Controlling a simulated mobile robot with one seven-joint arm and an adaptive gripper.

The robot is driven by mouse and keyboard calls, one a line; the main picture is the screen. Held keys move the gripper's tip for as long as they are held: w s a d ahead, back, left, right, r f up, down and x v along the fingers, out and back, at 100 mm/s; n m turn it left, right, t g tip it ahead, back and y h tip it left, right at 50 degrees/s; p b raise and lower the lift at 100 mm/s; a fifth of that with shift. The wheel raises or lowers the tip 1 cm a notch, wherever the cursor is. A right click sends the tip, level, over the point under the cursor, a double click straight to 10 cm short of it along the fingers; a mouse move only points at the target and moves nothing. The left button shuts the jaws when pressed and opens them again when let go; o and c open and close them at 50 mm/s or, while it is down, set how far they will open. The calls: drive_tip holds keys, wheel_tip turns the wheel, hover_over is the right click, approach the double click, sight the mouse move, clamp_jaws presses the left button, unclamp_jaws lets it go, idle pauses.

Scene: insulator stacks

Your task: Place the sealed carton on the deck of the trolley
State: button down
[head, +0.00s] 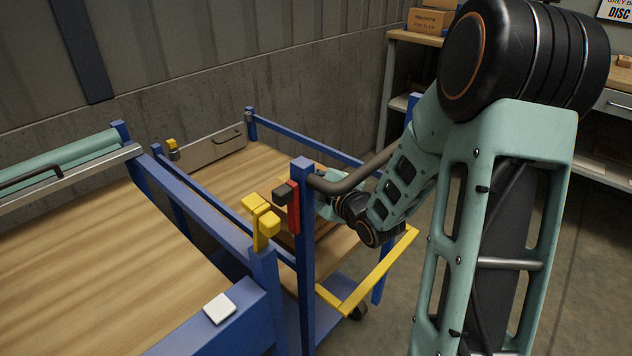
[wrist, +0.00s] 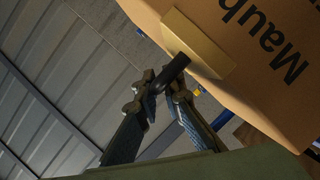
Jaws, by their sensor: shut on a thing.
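The trolley (head: 275,140) has a blue frame, a wooden deck (head: 215,180) and a yellow bar at its near right end. The brown carton (head: 323,228) is low over or on the deck's near part in the head view, mostly hidden by a blue post and my arm; whether it touches the deck cannot be told. In the wrist view the carton (wrist: 250,60) shows printed lettering and a tan block with a dark grip. My gripper (wrist: 165,88) is shut on that dark grip. In the head view the fingertips are hidden.
A wood-topped blue bench (head: 90,260) stands left of the trolley, with a teal roll (head: 60,155) at its back. Blue posts with yellow (head: 262,222) and red (head: 293,205) fittings rise close to my arm. Shelving with a box (head: 428,20) stands behind right. The deck's far part is clear.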

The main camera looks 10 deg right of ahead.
drive_tip(key=shift+w+a+r, duration=0.15)
drive_tip(key=shift+w+a, duration=0.4)
drive_tip(key=shift+w, duration=0.25)
drive_tip(key=shift+d+f+b, duration=0.1)
drive_tip(key=shift+f+b, duration=0.7)
drive_tip(key=shift+f, duration=0.9)
drive_tip(key=shift+s+f, duration=0.1)
drive_tip(key=c, duration=2.1)
unclamp_jaws()
drive_tip(key=shift+s+f, duration=0.1)
